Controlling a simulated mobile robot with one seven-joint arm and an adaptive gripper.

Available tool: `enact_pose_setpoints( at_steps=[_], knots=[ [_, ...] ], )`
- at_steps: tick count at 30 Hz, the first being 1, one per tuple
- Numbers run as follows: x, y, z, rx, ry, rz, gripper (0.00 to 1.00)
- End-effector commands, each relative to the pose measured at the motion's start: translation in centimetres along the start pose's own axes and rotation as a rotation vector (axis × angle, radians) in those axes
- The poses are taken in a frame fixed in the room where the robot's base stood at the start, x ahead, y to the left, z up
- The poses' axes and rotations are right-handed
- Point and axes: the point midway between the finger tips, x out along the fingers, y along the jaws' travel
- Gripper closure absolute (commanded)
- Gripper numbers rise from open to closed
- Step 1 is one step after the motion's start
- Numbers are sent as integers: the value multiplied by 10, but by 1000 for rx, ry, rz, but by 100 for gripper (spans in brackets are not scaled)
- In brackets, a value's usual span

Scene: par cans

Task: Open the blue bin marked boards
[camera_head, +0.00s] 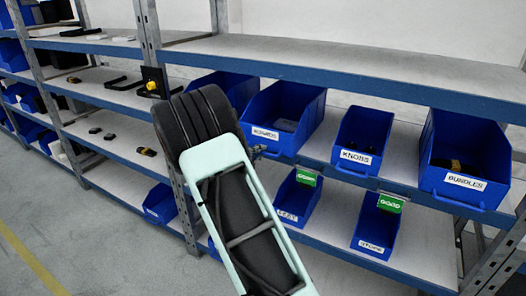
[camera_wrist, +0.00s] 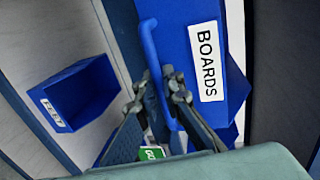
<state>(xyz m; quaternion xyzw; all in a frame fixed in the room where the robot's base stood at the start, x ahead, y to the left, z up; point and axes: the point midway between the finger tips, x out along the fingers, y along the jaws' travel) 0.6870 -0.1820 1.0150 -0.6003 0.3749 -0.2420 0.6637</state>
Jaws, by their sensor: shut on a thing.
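The blue bin marked boards (camera_wrist: 232,75) fills the upper right of the wrist view, with its white BOARDS label (camera_wrist: 207,62) facing me. A blue bar handle (camera_wrist: 149,42) runs along its front. My gripper (camera_wrist: 160,88) has its two fingers on either side of this handle and is shut on it. In the head view a blue bin (camera_head: 284,118) with a hard-to-read label sits on the upper shelf beside my gripper (camera_head: 259,151), which is small and partly hidden by my arm there. That bin's top is open, and a dark thing shows inside.
Bins marked KNOBS (camera_head: 362,138) and BUNDLES (camera_head: 463,163) stand to the right on the same shelf. Below are a FEET bin (camera_head: 297,197) and another small bin (camera_head: 377,226), under green signs. Grey metal posts (camera_head: 151,30) frame the rack. The floor at left is clear.

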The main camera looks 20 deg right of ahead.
Motion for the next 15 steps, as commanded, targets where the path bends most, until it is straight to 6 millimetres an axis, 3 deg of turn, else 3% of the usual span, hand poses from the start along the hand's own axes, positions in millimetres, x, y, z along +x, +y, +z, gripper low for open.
enact_pose_setpoints(
  at_steps=[15],
  knots=[
    [-120,28,1,-1,-4,1,100]
  ],
)
